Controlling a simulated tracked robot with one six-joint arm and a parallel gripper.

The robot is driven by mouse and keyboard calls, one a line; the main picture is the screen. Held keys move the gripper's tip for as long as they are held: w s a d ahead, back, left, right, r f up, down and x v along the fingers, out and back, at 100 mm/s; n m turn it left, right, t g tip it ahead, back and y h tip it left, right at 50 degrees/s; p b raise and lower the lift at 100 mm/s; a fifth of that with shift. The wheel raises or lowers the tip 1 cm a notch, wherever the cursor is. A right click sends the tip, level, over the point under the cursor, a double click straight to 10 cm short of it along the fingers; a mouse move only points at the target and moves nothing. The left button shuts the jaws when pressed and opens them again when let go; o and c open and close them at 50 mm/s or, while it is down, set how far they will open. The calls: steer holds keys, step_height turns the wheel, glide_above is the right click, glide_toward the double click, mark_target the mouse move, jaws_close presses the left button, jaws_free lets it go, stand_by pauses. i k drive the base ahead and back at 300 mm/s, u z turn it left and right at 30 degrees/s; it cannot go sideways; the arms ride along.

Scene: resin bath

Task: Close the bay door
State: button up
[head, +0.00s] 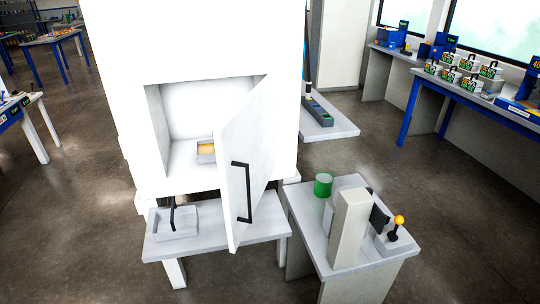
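The white bay door (258,150) stands open in the head view, swung out toward me from the right side of the bay opening. A black bar handle (242,192) runs upright on its face. The bay (205,105) is a square recess in a tall white cabinet (200,40). A small grey tray with orange contents (206,152) sits on the bay floor, partly hidden by the door. My gripper is not in view.
Below the bay, a low bench (215,243) holds a grey tray (175,223) with a dark handle. A side table (300,205) at right holds a green cylinder (323,185), a pale upright block (349,230) and an orange-knobbed lever (399,220). Open floor lies left.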

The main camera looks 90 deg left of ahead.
mark_target(244, 140)
steer(key=z, duration=0.1)
steer(key=i, duration=0.45)
steer(key=u, duration=3.75)
